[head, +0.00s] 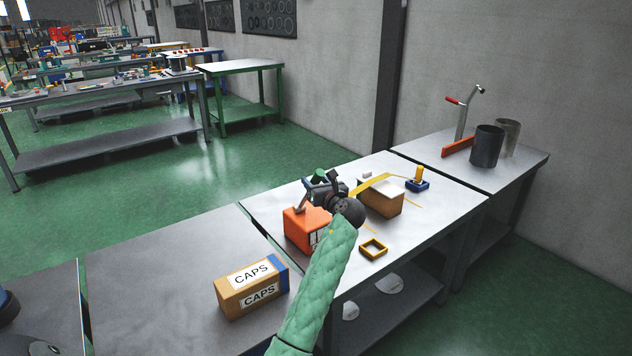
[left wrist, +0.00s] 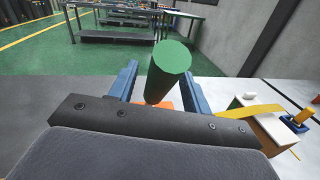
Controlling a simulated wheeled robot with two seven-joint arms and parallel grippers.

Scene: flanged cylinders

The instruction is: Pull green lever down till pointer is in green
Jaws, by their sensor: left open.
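An orange box (head: 304,227) stands on the white table, partly behind my left arm. The green lever's end (head: 319,173) shows above it, partly hidden by my gripper. In the left wrist view, the green lever (left wrist: 167,72) is a thick cylinder rising between two blue fingers, with a visible gap to each finger near its top. A bit of the orange box (left wrist: 152,104) shows below it. My left gripper (head: 318,184) is open around the lever. A sliver of white panel shows on the box beside my arm; pointer and green zone cannot be made out. The right gripper is out of view.
A cardboard box (head: 385,199) with a yellow strip stands right of the orange box. A yellow square frame (head: 373,249) and a blue block with a yellow peg (head: 417,184) lie nearby. A CAPS box (head: 252,289) sits on the grey table, front left. Dark cylinder (head: 487,146) far right.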

